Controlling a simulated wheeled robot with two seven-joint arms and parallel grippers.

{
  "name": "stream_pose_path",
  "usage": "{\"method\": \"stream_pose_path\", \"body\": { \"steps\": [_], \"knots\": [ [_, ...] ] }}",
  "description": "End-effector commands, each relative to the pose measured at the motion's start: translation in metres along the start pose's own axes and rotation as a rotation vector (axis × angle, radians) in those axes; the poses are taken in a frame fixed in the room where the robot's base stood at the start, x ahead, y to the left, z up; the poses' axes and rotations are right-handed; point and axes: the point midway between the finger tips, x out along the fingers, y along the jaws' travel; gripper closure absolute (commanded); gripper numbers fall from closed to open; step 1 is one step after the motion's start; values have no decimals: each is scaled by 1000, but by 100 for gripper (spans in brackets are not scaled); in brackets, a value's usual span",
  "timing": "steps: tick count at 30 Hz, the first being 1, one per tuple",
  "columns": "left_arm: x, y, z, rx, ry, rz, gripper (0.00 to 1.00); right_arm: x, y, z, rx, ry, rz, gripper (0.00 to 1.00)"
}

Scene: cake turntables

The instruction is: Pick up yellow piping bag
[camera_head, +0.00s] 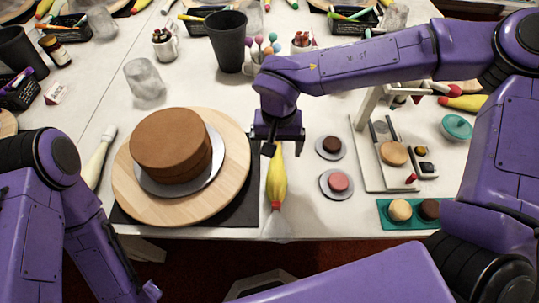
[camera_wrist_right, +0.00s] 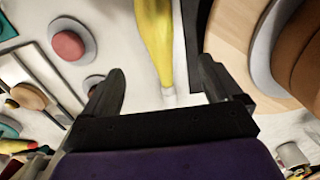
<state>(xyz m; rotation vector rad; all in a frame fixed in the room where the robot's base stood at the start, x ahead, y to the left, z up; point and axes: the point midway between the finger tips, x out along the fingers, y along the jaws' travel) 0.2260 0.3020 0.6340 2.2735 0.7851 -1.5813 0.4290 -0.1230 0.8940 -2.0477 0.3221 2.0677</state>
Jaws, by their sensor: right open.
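The yellow piping bag (camera_head: 277,180) lies on the table just right of the cake turntable, with its clear tip end toward the front edge. It also shows in the right wrist view (camera_wrist_right: 155,35), running between the two fingers. My right gripper (camera_head: 276,150) is open above the back end of the bag, fingers on either side of it, not closed on it. In the right wrist view my right gripper's fingers (camera_wrist_right: 160,92) are spread wide. My left arm shows at the lower left, but I cannot make out its gripper's jaws.
A brown cake (camera_head: 171,143) sits on a wooden turntable (camera_head: 232,170) to the left. Small cakes, brown (camera_head: 332,144) and pink (camera_head: 338,182), stand on discs to the right. A dark cup (camera_head: 229,42) is behind. A white piping bag (camera_head: 98,160) lies left of the turntable.

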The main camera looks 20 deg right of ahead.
Motion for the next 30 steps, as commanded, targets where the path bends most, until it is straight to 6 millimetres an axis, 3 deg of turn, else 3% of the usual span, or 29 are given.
{"method": "stream_pose_path", "body": {
  "steps": [19, 28, 30],
  "knots": [
    [3, 0, 2, 0, -1, -1, 57, 97, 0, 15, -4, -5, 1, 8],
    [2, 0, 2, 0, -1, -1, 57, 104, 0, 14, -3, -2, -2, 8],
    [2, 0, 2, 0, -1, -1, 57, 104, 0, 14, -3, -2, -2, 30]
  ]
}}
